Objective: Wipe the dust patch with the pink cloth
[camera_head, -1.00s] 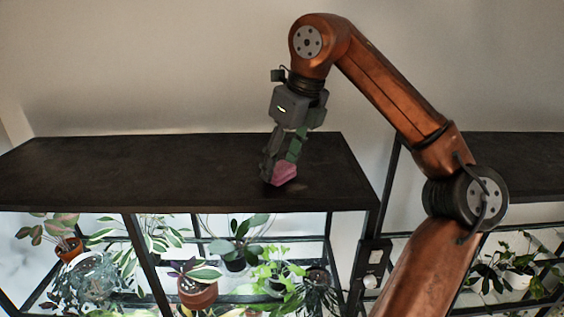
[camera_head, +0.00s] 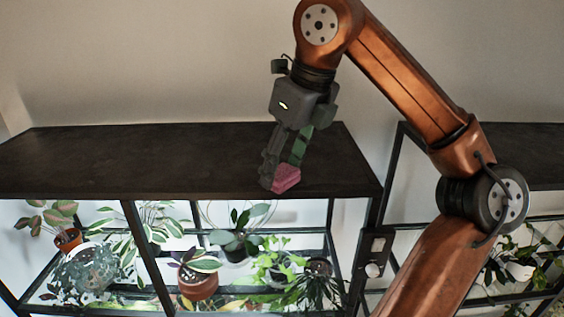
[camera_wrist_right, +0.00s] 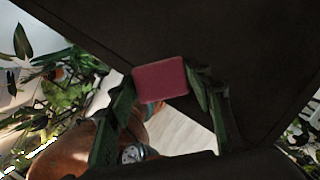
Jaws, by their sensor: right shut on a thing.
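The pink cloth (camera_head: 287,178) is a small folded block near the front edge of the dark shelf top (camera_head: 120,160). My right gripper (camera_head: 283,172) points down and is shut on the cloth, one finger on each side. In the right wrist view the cloth (camera_wrist_right: 160,80) sits between the two fingertips, over the dark top close to its edge. I cannot tell whether the cloth touches the surface. No dust patch can be made out on the dark top. My left gripper is not in view.
Potted plants, such as one in a terracotta pot (camera_head: 198,283), stand on the shelves below the top. A second dark shelf top (camera_head: 530,160) is at the right, across a gap. The left part of the first top is clear.

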